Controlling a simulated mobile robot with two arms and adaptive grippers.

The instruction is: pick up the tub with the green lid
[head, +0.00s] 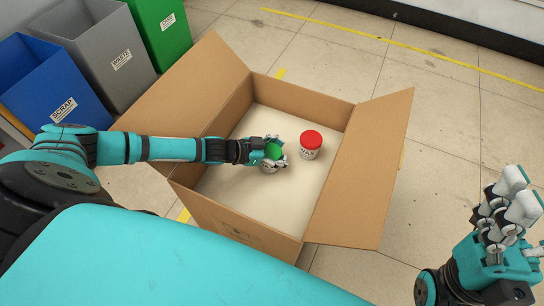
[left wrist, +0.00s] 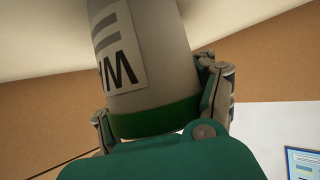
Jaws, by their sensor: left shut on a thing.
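The tub with the green lid (head: 273,151) is inside the open cardboard box (head: 215,214), left of the red-lidded tub. My left gripper (head: 268,160) reaches in from the left and is shut on it at the lid end. In the left wrist view, the tub's grey body (left wrist: 150,45) with a white label stands between my left gripper's fingers (left wrist: 160,105), its green lid (left wrist: 155,122) close to the palm. I cannot tell whether the tub touches the box floor. My right gripper (head: 508,205) is outside the box at the far right; its fingers overlap, so its opening is unclear.
A tub with a red lid (head: 311,144) stands in the box, close right of the held tub. The box flaps (head: 372,165) spread outward. Blue (head: 45,88), grey (head: 100,50) and green (head: 160,28) bins stand at upper left. The tiled floor at right is clear.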

